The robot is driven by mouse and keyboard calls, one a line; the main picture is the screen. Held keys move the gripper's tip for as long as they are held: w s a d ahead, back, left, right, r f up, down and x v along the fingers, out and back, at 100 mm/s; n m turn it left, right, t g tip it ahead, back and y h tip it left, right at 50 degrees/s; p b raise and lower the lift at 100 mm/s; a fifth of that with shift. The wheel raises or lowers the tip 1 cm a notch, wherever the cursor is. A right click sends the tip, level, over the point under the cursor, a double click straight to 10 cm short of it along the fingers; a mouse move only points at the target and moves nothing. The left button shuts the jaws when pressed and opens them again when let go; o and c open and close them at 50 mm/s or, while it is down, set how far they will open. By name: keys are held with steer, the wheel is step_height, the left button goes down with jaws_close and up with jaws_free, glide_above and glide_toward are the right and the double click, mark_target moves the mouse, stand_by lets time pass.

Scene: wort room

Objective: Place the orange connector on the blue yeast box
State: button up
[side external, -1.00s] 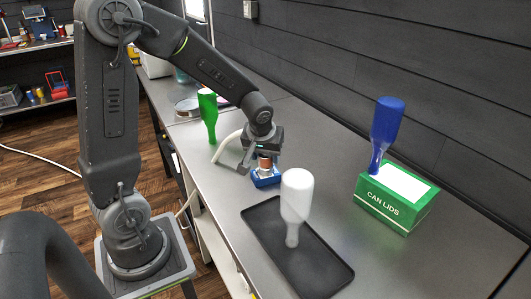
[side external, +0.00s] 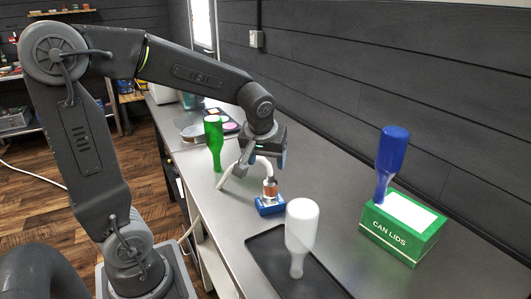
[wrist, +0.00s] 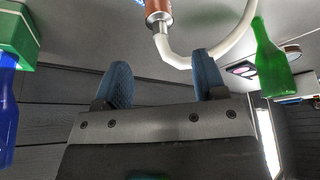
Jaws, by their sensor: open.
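The orange connector (side external: 269,187) stands upright on the blue yeast box (side external: 270,206), with a metal end and a pale hose (side external: 240,165) attached. My gripper (side external: 264,168) is open and empty, above and slightly behind the connector, apart from it. In the wrist view the connector (wrist: 158,10) is at the top edge, beyond my two blue fingertips (wrist: 162,75), with the hose curving past the right finger. Most of the box is out of the wrist view.
A white bottle (side external: 301,226) stands inverted on a black tray (side external: 263,246) in front. A green bottle (side external: 214,145) is behind left.

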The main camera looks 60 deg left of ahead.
steer(key=s+d+r+m+t+h, duration=0.2)
steer(key=s+d+r+m+h, duration=0.1)
steer(key=s+d+m, duration=0.6)
steer(key=s+d, duration=0.2)
steer(key=s, duration=0.2)
steer(key=shift+d+r, duration=0.15)
steer(key=shift+r, duration=0.2)
stand_by(0.6)
